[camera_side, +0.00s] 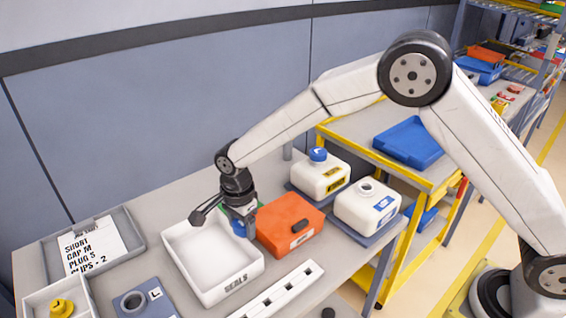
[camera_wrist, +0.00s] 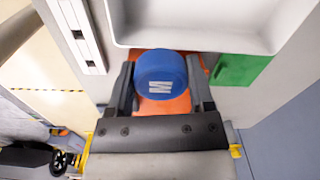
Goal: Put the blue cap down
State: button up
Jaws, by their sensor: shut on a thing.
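My gripper (camera_side: 241,212) is shut on a blue cap (camera_side: 238,229) and holds it between the white SEALS tray and the orange box. In the wrist view the cap (camera_wrist: 160,73) is round, with a white M on its top, and sits between both fingers. How far it is above the bench is hard to tell. A white bottle (camera_side: 319,178) with a yellow label wears another blue cap (camera_side: 318,154). A second white bottle (camera_side: 366,209) with a blue label has an open neck.
The white SEALS tray (camera_side: 174,242) is left of my gripper, and the orange box (camera_side: 298,243) is close on its right. A green piece (camera_wrist: 238,69) lies beside the tray. A yellow cap (camera_side: 61,308) and a grey plate with a ring (camera_side: 157,308) are at front left.

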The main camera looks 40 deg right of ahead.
aim_at(235, 269)
jog(key=shift+s+a+f, duration=0.15)
jog(key=shift+a+f, duration=0.45)
jog(key=shift+f, duration=0.85)
jog(key=shift+s+a+f, duration=0.1)
jog(key=shift+a+f, duration=0.5)
jog(key=shift+f, duration=0.85)
jog(key=shift+s+a+f, duration=0.15)
jog(key=shift+a+f, duration=0.45)
jog(key=shift+f, duration=0.85)
jog(key=shift+f, duration=0.1)
jog(key=o, duration=1.1)
notch_tip(235, 269, up, 12)
